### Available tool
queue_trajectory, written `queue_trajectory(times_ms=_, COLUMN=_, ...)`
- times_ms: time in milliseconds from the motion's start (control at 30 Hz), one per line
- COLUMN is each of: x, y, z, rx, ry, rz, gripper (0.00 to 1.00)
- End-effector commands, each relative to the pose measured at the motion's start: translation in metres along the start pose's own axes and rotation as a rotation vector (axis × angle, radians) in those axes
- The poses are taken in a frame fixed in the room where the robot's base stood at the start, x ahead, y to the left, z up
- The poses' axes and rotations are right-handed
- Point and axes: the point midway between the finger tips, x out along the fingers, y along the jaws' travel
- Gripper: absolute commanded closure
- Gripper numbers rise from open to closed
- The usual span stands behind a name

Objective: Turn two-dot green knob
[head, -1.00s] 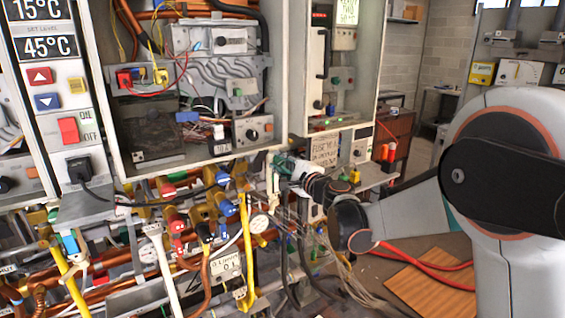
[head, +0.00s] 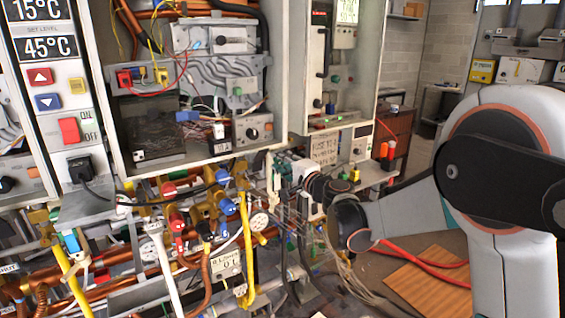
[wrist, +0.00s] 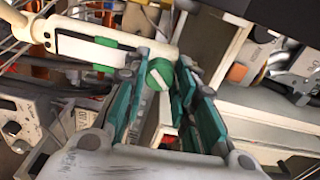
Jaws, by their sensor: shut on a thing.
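A round green knob (wrist: 160,74) with a white bar across its face sits between the teal finger pads of my gripper (wrist: 163,66) in the wrist view. The fingers are closed on its sides. I cannot make out dots on it. In the head view my gripper (head: 282,172) is at the lower right corner of the large open cabinet, and it hides the knob there.
The open cabinet (head: 188,152) with wires stands just above and left of my gripper. Crowded pipes and coloured valves (head: 178,215) fill the lower left. A red cable (head: 430,265) lies at the right.

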Motion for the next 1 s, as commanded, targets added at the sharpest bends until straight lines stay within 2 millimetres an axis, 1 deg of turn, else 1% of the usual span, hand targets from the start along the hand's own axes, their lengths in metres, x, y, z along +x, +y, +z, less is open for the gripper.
queue_trajectory(times_ms=233, x=-0.001, y=0.002, z=0.001, rx=-0.001, ry=-0.001, rz=0.001, gripper=0.99)
queue_trajectory(times_ms=267, x=-0.001, y=0.002, z=0.001, rx=-0.001, ry=-0.001, rz=0.001, gripper=0.68)
queue_trajectory(times_ms=300, x=-0.001, y=0.002, z=0.001, rx=-0.001, ry=-0.001, rz=0.001, gripper=0.66)
queue_trajectory(times_ms=567, x=-0.001, y=0.001, z=0.0, rx=0.0, ry=-0.001, rz=0.0, gripper=0.66)
queue_trajectory(times_ms=667, x=-0.004, y=0.001, z=0.0, rx=0.0, ry=0.0, rz=0.0, gripper=0.66)
queue_trajectory(times_ms=767, x=-0.014, y=0.0, z=0.0, rx=0.0, ry=0.001, rz=0.0, gripper=0.66)
queue_trajectory(times_ms=867, x=-0.03, y=0.0, z=0.0, rx=0.0, ry=0.001, rz=0.0, gripper=0.66)
queue_trajectory(times_ms=1000, x=-0.06, y=0.001, z=-0.001, rx=0.0, ry=0.002, rz=0.001, gripper=0.66)
